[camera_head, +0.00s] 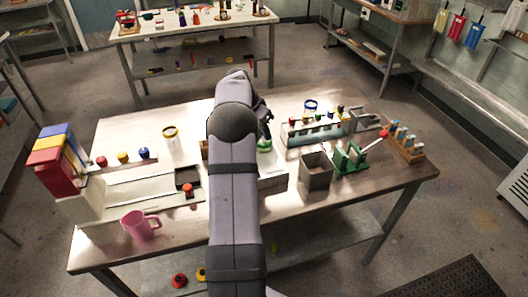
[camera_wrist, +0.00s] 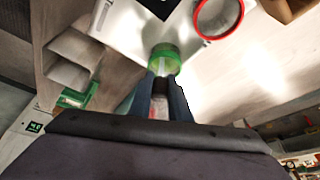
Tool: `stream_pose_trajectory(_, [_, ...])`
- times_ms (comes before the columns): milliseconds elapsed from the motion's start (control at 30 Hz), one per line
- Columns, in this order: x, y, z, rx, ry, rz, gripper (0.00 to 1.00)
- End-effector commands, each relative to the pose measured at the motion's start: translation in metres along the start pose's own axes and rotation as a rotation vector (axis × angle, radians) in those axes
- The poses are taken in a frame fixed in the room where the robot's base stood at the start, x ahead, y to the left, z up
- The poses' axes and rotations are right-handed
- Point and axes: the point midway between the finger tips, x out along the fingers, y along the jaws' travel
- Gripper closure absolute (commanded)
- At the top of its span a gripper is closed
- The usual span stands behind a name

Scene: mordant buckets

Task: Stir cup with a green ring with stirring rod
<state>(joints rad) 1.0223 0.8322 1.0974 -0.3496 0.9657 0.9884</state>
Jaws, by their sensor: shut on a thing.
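The cup with a green ring (camera_wrist: 165,50) stands on a white surface just beyond my fingertips in the wrist view. In the head view a green part of it (camera_head: 264,145) shows just right of my arm. My gripper (camera_wrist: 160,86) is shut on a thin piece that I take for the stirring rod; the fingers hide most of it. A pale strip runs ahead of the fingers at the green cup, but I cannot tell whether the rod's tip is inside it or in front of it. In the head view my arm hides the gripper and the rod.
A red-ringed cup (camera_wrist: 218,18) stands close by the green one. A grey open bin (camera_head: 316,171), a green rack (camera_head: 349,159) and a tube rack (camera_head: 314,133) are on the right. A yellow-ringed cup (camera_head: 170,133) and pink mug (camera_head: 139,226) are on the left.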

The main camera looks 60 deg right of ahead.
Motion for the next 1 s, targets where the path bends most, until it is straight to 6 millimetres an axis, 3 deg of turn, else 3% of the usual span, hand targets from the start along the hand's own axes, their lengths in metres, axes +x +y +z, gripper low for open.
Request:
stream_pose_trajectory(433, [0.004,0.007,-0.011,0.0,0.0,0.0,1.0])
stream_pose_trajectory(1000, [0.008,-0.001,-0.021,0.0,0.0,0.0,1.0])
